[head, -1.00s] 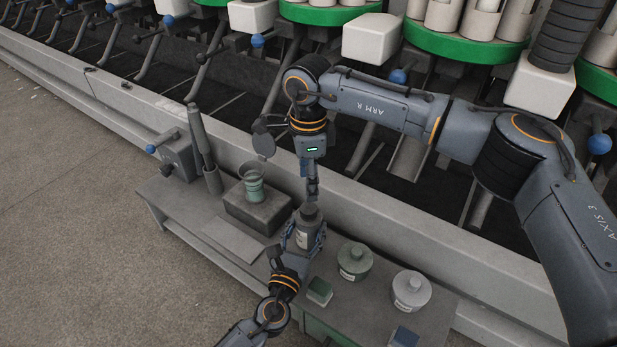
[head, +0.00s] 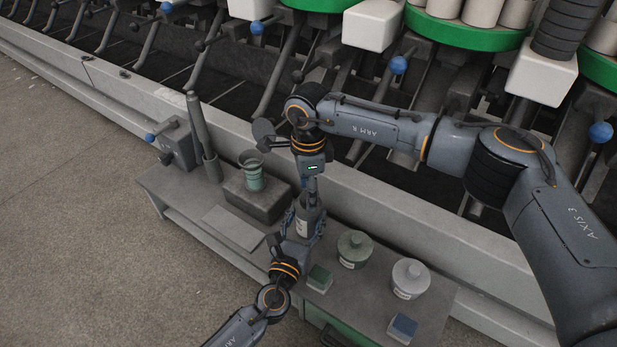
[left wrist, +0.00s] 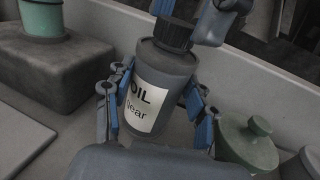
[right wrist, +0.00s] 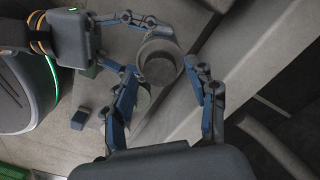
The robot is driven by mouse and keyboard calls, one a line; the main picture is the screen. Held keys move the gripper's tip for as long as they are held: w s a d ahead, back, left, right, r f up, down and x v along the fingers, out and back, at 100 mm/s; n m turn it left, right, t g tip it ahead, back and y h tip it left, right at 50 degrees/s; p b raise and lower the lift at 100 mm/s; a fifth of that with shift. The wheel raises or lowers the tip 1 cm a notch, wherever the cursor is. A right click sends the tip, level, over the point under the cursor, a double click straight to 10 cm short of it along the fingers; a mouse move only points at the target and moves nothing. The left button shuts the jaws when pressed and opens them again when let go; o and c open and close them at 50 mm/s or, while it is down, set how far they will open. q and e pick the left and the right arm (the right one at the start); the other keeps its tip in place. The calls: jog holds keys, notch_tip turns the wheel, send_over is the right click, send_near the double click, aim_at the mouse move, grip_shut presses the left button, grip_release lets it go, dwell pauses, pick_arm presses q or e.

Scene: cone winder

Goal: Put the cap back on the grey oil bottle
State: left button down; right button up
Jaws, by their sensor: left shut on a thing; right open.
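The grey oil bottle (head: 303,226) stands upright in my left gripper (head: 304,233), which is shut around its body. Its label reads OIL and Gear in the left wrist view (left wrist: 150,98). A dark ribbed cap (left wrist: 172,33) sits on top of the bottle there; I cannot tell how far it is screwed down. My right gripper (head: 312,190) points down at the bottle's top and is open. In the right wrist view its fingers (right wrist: 166,72) are spread to either side of the round cap top (right wrist: 158,62). Part of the cap is hidden in the head view.
A green lidded jar (head: 354,248), a white jar (head: 409,280), a green box (head: 319,278) and a blue box (head: 402,328) stand on the bench right of the bottle. A teal cup (head: 252,178) sits on a grey block (head: 265,205) to the left. The winder runs behind.

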jog(key=shift+f, duration=0.45)
jog(key=shift+c, duration=0.2)
grip_shut()
jog(key=m, duration=0.3)
jog(key=shift+m, duration=0.4)
jog(key=m, duration=0.4)
jog(key=shift+m, duration=0.3)
jog(key=shift+o, duration=0.3)
grip_release()
